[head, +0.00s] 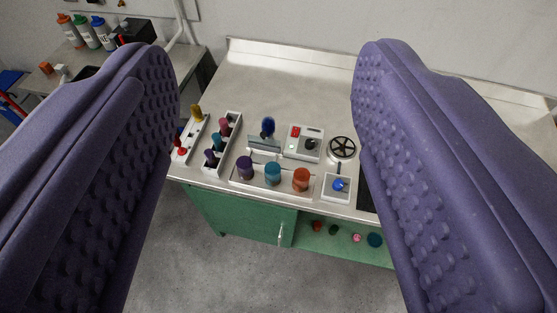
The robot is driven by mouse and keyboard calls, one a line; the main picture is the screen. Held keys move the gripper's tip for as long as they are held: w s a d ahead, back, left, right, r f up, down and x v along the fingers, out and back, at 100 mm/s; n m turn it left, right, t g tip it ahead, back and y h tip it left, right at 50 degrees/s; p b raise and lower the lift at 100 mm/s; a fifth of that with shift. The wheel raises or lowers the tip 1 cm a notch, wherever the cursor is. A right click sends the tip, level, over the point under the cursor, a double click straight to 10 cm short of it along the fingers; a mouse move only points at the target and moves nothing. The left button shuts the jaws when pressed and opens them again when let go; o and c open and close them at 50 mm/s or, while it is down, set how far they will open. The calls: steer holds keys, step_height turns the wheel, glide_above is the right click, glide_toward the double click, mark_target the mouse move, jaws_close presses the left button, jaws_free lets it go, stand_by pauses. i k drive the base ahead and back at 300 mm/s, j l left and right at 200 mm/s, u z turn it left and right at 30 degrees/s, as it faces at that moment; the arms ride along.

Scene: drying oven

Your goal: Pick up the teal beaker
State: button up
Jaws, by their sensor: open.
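The teal beaker (272,173) stands upright in the middle of a shallow light tray (262,189) near the bench's front edge. A purple beaker (245,167) is to its left and an orange one (301,179) to its right, in the same tray. My gripper (265,75) is open and empty; its two purple textured fingers frame the view on the left and right. The beaker lies in the gap between the fingers, well beyond them and untouched.
On the metal bench (285,85), a rack (232,130) of small coloured pieces stands left of the tray. A switch box (304,142), a black handwheel (342,149) and a blue button box (338,187) are to the right. The bench's rear is clear. A green cabinet (235,212) is below.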

mark_target(273, 169)
steer(key=i, duration=0.65)
steer(key=i+l+u, duration=0.1)
steer(key=i, duration=0.55)
